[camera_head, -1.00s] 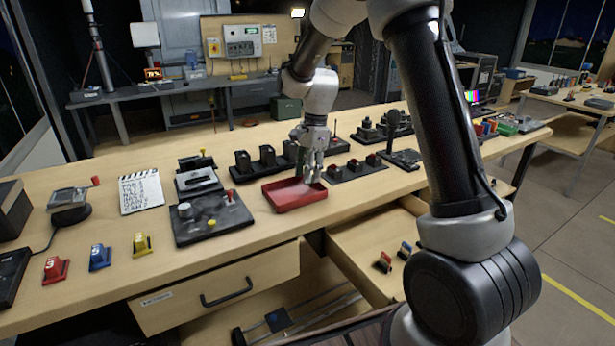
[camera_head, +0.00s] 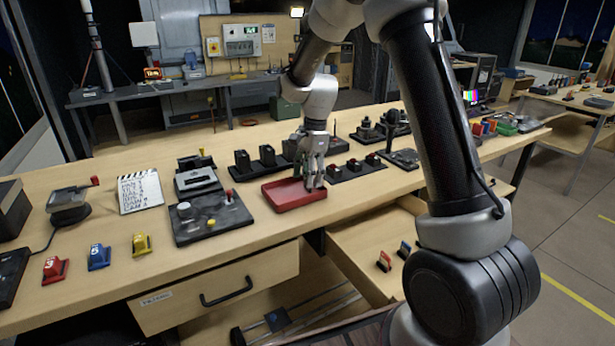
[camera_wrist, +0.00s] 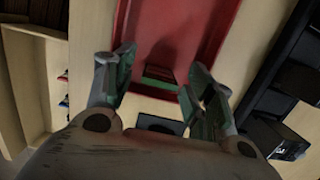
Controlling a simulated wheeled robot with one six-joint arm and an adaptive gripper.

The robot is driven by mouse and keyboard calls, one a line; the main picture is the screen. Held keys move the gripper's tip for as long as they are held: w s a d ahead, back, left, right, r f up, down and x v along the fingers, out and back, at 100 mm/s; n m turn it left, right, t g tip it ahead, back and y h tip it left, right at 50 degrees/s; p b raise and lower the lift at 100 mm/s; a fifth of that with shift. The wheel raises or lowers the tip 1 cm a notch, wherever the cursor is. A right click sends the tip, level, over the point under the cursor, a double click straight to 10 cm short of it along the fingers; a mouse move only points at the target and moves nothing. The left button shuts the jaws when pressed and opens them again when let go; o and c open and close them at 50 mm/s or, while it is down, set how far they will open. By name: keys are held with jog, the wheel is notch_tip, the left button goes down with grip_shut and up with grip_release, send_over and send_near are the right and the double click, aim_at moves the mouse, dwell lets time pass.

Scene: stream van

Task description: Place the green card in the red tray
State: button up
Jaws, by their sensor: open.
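The red tray (camera_head: 283,197) lies on the wooden bench; its inside also shows in the wrist view (camera_wrist: 180,25). A small green piece with reddish stripes, seemingly the green card (camera_wrist: 158,72), is at the near end of the tray in the wrist view, between my fingers. I cannot tell exactly how it rests there. My gripper (camera_head: 315,186) points down at the right end of the tray. In the wrist view my gripper (camera_wrist: 160,75) is open, with a finger on either side of the green piece and gaps beside it. The card cannot be made out in the head view.
An open drawer (camera_head: 350,243) in front holds a red card (camera_head: 384,262) and a blue card (camera_head: 404,250). A dark control panel (camera_head: 210,218) stands left of the tray. Black holders (camera_head: 268,157) stand behind it, and a row of dark blocks (camera_head: 354,167) to its right.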

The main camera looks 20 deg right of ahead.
notch_tip(320, 180, up, 11)
jog(key=d, duration=0.2)
jog(key=s+d+r+n+t, duration=0.1)
jog(key=s+d+r+n, duration=0.25)
jog(key=s+r, duration=0.45)
jog(key=s+d+n+t+h, duration=0.1)
jog(key=s+n, duration=0.5)
jog(key=s, duration=0.6)
jog(key=s+d+f+n+t, duration=0.1)
jog(key=s+d+n, duration=0.3)
jog(key=s, duration=0.7)
jog(key=shift+s+d+n+t+h, duration=0.4)
jog(key=shift+n+t, duration=0.5)
jog(key=shift+n, duration=0.25)
